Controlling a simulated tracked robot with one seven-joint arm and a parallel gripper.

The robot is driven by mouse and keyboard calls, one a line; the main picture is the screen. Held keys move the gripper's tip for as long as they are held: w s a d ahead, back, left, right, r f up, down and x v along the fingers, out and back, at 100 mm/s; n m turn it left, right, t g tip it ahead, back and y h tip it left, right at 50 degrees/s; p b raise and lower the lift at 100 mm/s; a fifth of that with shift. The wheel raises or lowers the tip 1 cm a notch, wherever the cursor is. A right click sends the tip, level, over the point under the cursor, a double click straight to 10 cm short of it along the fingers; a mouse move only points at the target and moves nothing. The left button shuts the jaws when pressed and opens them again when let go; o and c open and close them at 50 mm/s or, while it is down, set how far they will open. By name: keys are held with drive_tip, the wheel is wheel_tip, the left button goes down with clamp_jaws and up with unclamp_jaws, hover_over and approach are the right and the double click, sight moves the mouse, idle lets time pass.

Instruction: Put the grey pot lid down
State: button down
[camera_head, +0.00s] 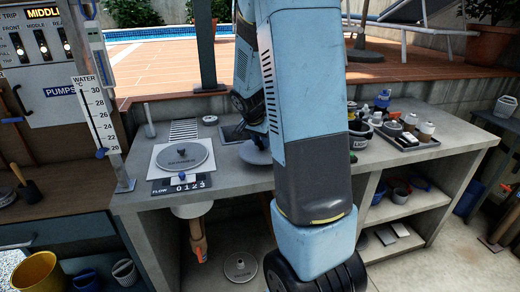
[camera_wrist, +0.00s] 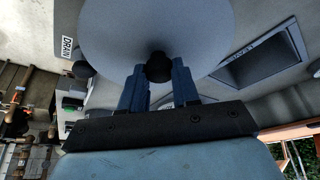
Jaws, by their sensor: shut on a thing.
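The grey pot lid (camera_wrist: 150,28) fills the upper middle of the wrist view, a smooth round disc with a black knob (camera_wrist: 159,68). My gripper (camera_wrist: 158,80) is shut on the knob, with one blue-grey finger on each side. In the head view part of a grey disc that looks like this lid (camera_head: 255,154) shows at the left edge of my arm, over or on the grey counter (camera_head: 235,180). I cannot tell whether the lid touches the counter.
A round grey cover (camera_head: 182,154) lies on a white plate on the counter's left. A dark rectangular recess (camera_wrist: 262,52) is right of the lid. A tray (camera_head: 408,140) of pots and bottles stands at the counter's right. A DRAIN label (camera_wrist: 67,47) shows left.

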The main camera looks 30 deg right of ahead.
sight(260, 144)
drive_tip(key=shift+w+f, duration=0.1)
drive_tip(key=shift+f, duration=1.55)
drive_tip(key=c, duration=0.8)
unclamp_jaws()
drive_tip(key=v, duration=1.2)
drive_tip(key=s+a+r+n+t+y, duration=0.1)
drive_tip(key=s+a+r+n, duration=0.3)
drive_tip(key=s, duration=0.3)
drive_tip(key=s+a+r+n+t+y, duration=0.1)
drive_tip(key=s+a+r+n, duration=0.3)
drive_tip(key=s, duration=0.4)
drive_tip(key=s+a+r+n+t+y, duration=0.1)
drive_tip(key=s+a+r+n+y, duration=0.1)
drive_tip(key=s+a+r+n, duration=0.2)
drive_tip(key=shift+s+a+r, duration=0.1)
drive_tip(key=shift+s+a, duration=0.3)
drive_tip(key=shift+s, duration=0.3)
drive_tip(key=shift+s+a+r, duration=0.1)
drive_tip(key=shift+s+a, duration=0.35)
drive_tip(key=shift+s, duration=0.25)
drive_tip(key=shift+s+a, duration=0.4)
drive_tip(key=shift+s, duration=0.3)
